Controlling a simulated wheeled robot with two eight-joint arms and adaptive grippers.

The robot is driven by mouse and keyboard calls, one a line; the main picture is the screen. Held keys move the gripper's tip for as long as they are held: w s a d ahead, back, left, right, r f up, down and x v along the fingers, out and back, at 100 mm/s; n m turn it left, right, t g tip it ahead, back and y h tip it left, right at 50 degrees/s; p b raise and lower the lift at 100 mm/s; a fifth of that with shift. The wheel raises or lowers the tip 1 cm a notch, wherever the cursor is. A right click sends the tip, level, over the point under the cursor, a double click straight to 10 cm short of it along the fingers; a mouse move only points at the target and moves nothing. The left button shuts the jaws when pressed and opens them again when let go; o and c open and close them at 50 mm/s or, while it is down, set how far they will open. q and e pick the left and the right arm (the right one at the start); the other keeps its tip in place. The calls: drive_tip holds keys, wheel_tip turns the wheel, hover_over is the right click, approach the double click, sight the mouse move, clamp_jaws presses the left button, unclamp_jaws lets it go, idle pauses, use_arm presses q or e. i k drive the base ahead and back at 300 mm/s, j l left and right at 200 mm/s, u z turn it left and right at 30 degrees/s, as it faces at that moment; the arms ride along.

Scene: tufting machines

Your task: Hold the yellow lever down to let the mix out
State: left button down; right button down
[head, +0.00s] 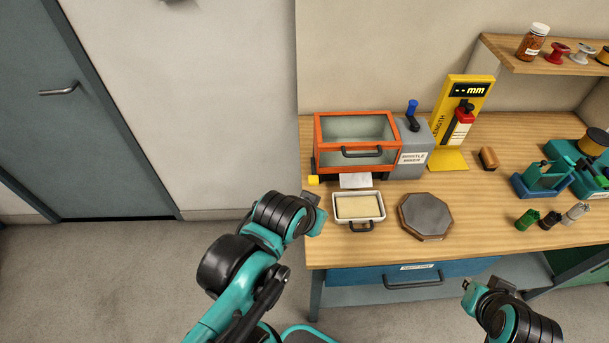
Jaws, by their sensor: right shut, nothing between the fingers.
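The orange mixer (318,133) with a clear window stands at the left end of the wooden table. The yellow lever (313,180) shows as a small yellow end at the mixer's lower left corner. A pale chute (355,181) comes out low at the mixer's front. A white-rimmed tray (372,221) with a cream bottom and a dark handle sits below the chute. My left gripper (318,209) is in front of the lever, left of the tray; its fingers are mostly hidden. My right gripper (468,288) is shut and empty, in front of the table.
A grey box (415,143) with a blue-topped handle adjoins the mixer. An octagonal plate (425,215) lies right of the tray. A yellow length gauge (449,160) stands behind. Teal devices (544,178) and small bottles (550,219) are at the right. A drawer (350,279) is below the tabletop.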

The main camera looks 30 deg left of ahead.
sight(313, 180)
drive_tip(key=k+j, duration=0.1)
drive_tip(key=j, duration=0.35)
drive_tip(key=k+j+z, duration=0.1)
drive_tip(key=j, duration=0.3)
drive_tip(key=k+j, duration=0.15)
drive_tip(key=j, duration=0.3)
